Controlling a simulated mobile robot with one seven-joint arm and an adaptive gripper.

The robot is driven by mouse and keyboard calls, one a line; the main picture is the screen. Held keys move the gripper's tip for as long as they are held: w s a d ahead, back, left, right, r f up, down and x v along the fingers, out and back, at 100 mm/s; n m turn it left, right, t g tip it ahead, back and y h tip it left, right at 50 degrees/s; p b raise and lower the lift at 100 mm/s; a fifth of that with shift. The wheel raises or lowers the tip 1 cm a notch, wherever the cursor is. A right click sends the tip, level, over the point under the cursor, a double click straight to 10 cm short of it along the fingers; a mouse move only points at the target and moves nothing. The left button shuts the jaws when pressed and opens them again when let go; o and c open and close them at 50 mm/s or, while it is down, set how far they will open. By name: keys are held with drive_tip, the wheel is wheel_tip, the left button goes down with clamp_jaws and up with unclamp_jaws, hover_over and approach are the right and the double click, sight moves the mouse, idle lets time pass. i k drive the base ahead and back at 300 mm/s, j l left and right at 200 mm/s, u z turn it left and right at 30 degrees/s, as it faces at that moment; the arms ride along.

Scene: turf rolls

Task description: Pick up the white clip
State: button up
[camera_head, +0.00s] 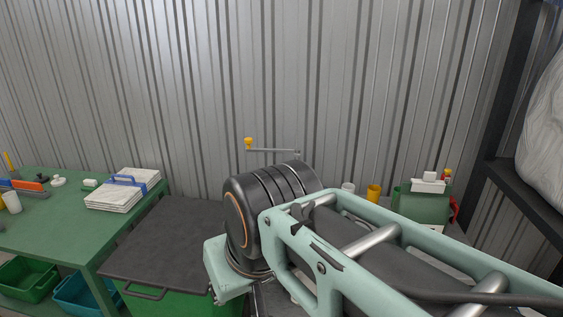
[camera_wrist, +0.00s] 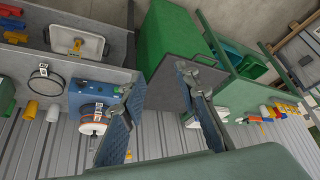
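No thing is clearly recognisable as a clip. A small white piece (camera_head: 90,183) that may be the white clip lies on the green table (camera_head: 60,225) at the left in the head view, just left of a stack of white sheets (camera_head: 122,192). In the wrist view, small white items show at the right, too small to tell apart. My gripper (camera_wrist: 160,110) is open, with its two blue-grey fingers apart and nothing between them. It is away from the white piece. In the head view my arm hides it.
A round white item (camera_head: 58,181) and orange-handled tools (camera_head: 28,186) share the table. A dark-lidded green bin (camera_head: 160,245) stands right of it. Yellow (camera_head: 374,193) and white cups stand at the right, near a green container (camera_head: 420,205). A corrugated wall closes the back.

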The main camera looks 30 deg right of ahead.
sight(428, 184)
drive_tip(key=z, duration=2.05)
